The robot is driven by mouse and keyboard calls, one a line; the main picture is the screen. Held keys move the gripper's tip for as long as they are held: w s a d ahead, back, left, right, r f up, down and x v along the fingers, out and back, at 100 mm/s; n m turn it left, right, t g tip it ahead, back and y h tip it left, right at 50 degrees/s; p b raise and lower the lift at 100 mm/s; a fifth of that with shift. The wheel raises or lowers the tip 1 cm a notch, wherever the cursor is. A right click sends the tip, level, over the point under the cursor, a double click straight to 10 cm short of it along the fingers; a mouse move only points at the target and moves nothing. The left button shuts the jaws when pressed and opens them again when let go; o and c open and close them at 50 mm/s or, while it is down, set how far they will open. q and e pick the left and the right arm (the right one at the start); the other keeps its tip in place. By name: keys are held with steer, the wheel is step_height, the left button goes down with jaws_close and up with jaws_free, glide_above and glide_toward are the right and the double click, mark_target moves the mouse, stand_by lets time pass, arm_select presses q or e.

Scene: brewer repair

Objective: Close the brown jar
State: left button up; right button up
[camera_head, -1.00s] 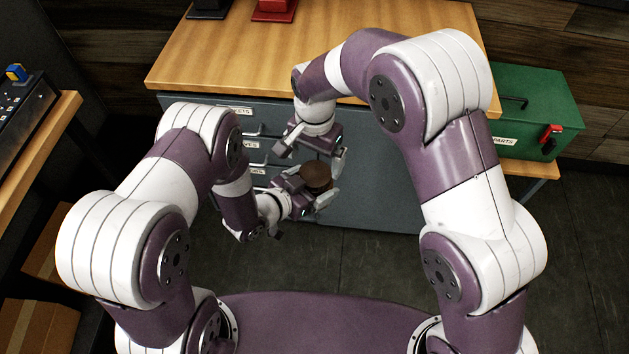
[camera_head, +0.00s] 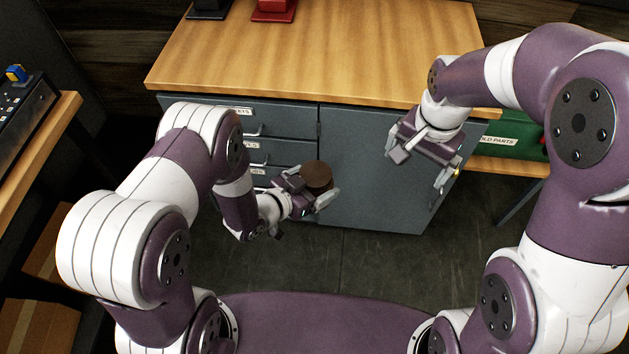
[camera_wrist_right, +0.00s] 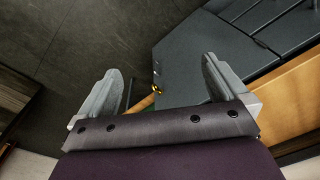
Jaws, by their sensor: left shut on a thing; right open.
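The brown jar (camera_head: 317,176) is held in the air in front of the grey cabinet, its round brown top facing up. My left gripper (camera_head: 310,190) is shut on the jar, one finger on each side of it. From this angle I cannot tell whether the brown top is a seated lid. My right gripper (camera_head: 420,167) is open and empty, well to the right of the jar and in front of the cabinet's right side. In the right wrist view its two fingers (camera_wrist_right: 160,95) stand wide apart with nothing between them.
The grey cabinet (camera_head: 365,150) with drawers stands under a wooden top (camera_head: 320,50), which is mostly bare. A red object (camera_head: 273,10) and a dark one (camera_head: 208,9) stand at its back. A green parts box (camera_head: 515,138) is at the right. Another bench (camera_head: 40,150) is at the left.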

steer(key=s+d+f+n, duration=0.3)
steer(key=s+n, duration=0.3)
steer(key=s, duration=0.3)
steer(key=shift+d+f+n, duration=0.25)
steer(key=shift+f+n, duration=0.1)
steer(key=shift+n, duration=0.05)
steer(key=shift+a+r, duration=0.1)
steer(key=shift+r, duration=0.05)
